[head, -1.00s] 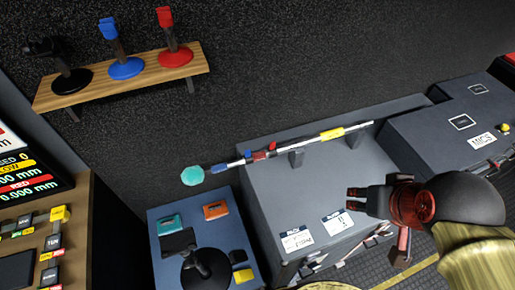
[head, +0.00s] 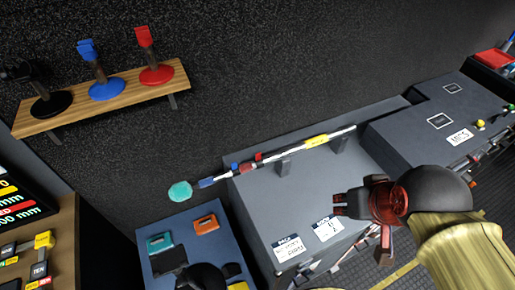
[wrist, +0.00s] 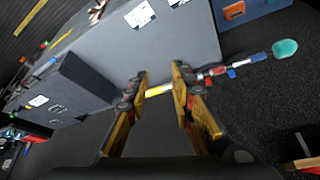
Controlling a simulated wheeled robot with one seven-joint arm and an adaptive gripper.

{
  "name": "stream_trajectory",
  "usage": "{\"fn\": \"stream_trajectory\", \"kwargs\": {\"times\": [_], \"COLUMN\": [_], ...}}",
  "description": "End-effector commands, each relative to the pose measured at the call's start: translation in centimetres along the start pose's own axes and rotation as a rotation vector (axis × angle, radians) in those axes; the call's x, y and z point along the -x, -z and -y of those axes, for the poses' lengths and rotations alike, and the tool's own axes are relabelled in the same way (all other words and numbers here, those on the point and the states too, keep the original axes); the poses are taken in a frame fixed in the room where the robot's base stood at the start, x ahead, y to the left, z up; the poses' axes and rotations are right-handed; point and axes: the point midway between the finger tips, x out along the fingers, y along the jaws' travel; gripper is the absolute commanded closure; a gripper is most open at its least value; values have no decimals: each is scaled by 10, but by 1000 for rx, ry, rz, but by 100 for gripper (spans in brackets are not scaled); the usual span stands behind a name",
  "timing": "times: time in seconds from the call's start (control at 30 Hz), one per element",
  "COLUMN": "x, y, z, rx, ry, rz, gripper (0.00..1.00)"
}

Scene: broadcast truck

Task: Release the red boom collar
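A boom pole rests on two dark supports on a grey case (head: 262,205). It has a teal tip (head: 180,191), a yellow band (head: 317,141) and small blue and red parts near the tip end. The red boom collar (head: 258,157) sits on the pole next to a blue part (head: 235,166); in the wrist view red parts show right of the fingers (wrist: 212,73). My gripper (head: 340,204) hangs above the case's right part, apart from the pole. In the wrist view its yellow fingers (wrist: 160,80) are spread, with nothing held; the yellow band shows beyond them.
A wooden shelf (head: 62,112) on the wall holds black, blue and red stands. A blue case (head: 192,225) with teal and orange items stands left of the grey case. A MICS case (head: 425,130) stands to the right.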

Motion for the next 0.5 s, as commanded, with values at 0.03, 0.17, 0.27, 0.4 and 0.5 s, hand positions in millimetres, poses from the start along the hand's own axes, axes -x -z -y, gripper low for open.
{"fn": "stream_trajectory", "kwargs": {"times": [0.03,0.17,0.27,0.4,0.5], "x": [-5,-21,-32,-48,-62], "y": [-1,2,12,30,44], "z": [3,13,22,36,46], "rx": [11,43,66,96,120], "ry": [5,18,28,40,50], "rz": [35,120,177,240,275], "gripper": [81,88,94,100,100]}}
